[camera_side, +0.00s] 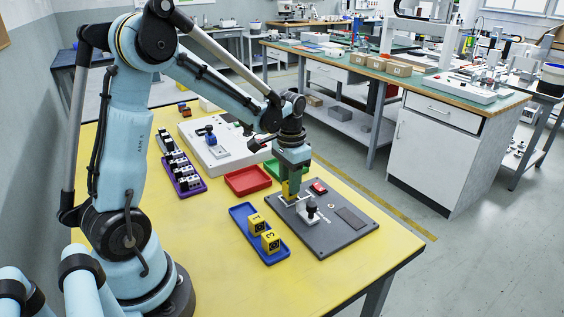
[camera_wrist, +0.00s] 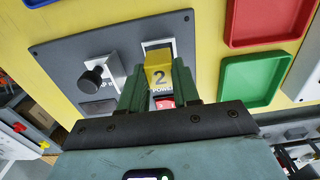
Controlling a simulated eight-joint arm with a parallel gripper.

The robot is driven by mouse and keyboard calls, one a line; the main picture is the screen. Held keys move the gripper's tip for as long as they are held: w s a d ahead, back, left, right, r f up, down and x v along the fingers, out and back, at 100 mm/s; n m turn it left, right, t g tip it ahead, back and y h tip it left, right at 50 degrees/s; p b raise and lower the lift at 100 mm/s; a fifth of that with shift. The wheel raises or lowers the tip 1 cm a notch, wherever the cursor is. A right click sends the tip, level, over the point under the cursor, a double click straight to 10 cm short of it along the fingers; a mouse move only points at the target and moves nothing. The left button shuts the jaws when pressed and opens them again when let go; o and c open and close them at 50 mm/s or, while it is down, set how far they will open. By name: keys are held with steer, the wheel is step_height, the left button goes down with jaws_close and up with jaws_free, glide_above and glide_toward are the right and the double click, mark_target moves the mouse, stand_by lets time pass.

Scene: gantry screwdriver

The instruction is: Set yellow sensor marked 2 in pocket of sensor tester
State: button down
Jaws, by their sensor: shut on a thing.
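The sensor tester (camera_side: 330,242) is a dark grey plate, also in the wrist view (camera_wrist: 62,60). A pale frame of the pocket (camera_wrist: 157,44) shows right by the sensor's far edge. Whether the sensor is seated in it or just above, I cannot tell.
A black knob on a light block (camera_side: 309,210) and a red power switch (camera_side: 318,187) are close to my gripper. A blue tray (camera_side: 279,257) holds yellow sensors 1 and 3. Red (camera_side: 247,181) and green (camera_side: 272,165) trays look empty. A purple rack (camera_side: 191,188) stands left.

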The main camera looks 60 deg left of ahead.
steer(key=shift+f, duration=0.6)
stand_by(0.7)
steer(key=c, duration=0.5)
jaws_free()
steer(key=shift+r, duration=0.1)
steer(key=shift+r, duration=3.9)
steer(key=shift+d, duration=0.1)
steer(key=s+d+t, duration=0.2)
steer(key=s+d, duration=0.1)
steer(key=s+d+r+t, duration=0.1)
steer(key=s+d+t, duration=0.1)
steer(key=d, duration=0.2)
steer(key=s+d+r+t, duration=0.1)
steer(key=s+d+t, duration=0.2)
steer(key=d, duration=0.1)
steer(key=shift+s+d+r, duration=0.15)
steer(key=shift+s, duration=0.15)
